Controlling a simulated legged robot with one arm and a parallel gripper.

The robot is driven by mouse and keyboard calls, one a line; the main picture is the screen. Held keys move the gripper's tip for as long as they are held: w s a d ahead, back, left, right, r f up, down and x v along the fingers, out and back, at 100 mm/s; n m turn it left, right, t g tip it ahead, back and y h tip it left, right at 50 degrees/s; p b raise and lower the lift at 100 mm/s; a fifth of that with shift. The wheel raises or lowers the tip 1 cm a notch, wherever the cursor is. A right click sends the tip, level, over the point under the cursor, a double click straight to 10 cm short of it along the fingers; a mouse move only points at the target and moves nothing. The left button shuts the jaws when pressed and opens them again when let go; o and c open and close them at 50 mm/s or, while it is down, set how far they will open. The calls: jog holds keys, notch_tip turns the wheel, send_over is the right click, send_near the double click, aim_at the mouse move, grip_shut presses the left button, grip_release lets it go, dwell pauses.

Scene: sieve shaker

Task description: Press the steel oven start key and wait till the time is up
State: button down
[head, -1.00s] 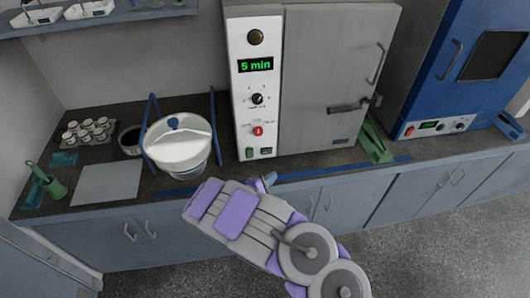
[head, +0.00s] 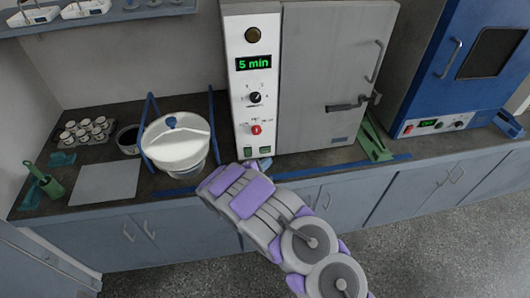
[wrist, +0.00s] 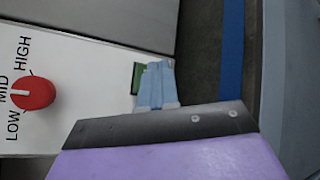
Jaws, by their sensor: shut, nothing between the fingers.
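The steel oven (head: 325,75) stands in the middle of the counter with its grey door shut. My gripper (head: 265,162) is shut and empty just below the keys. In the wrist view its pale blue fingertips (wrist: 157,82) partly cover a green key (wrist: 137,76); I cannot tell whether they touch it.
A lidded white bucket (head: 174,145) in a blue frame stands left of the oven. A green wedge-shaped stand (head: 375,140) is at the oven's right foot. A blue oven (head: 455,70) stands further right. Blue tape (head: 345,168) runs along the counter edge.

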aim_at(270, 151)
jog(key=shift+w+a, duration=0.25)
jog(key=shift+w, duration=0.6)
jog(key=shift+w+b, duration=0.15)
jog(key=shift+b, duration=0.25)
dwell(1.2)
jog(key=shift+w+r, duration=0.1)
jog(key=shift+w, duration=0.1)
jog(key=shift+w+a+b, duration=0.2)
jog(key=shift+w+b, duration=0.25)
dwell(0.8)
jog(key=shift+s, duration=0.1)
jog(key=shift+s+d, duration=0.25)
jog(key=shift+s, duration=0.5)
jog(key=shift+s+d+b, duration=0.1)
jog(key=shift+s+d, duration=0.15)
jog(key=shift+s, duration=0.55)
jog(key=shift+s+d+b, duration=0.15)
jog(key=shift+s+d, duration=0.05)
jog(key=shift+s, duration=0.6)
jog(key=shift+s+d+b, duration=0.1)
jog(key=shift+s+d, duration=0.15)
jog(key=shift+s, duration=0.55)
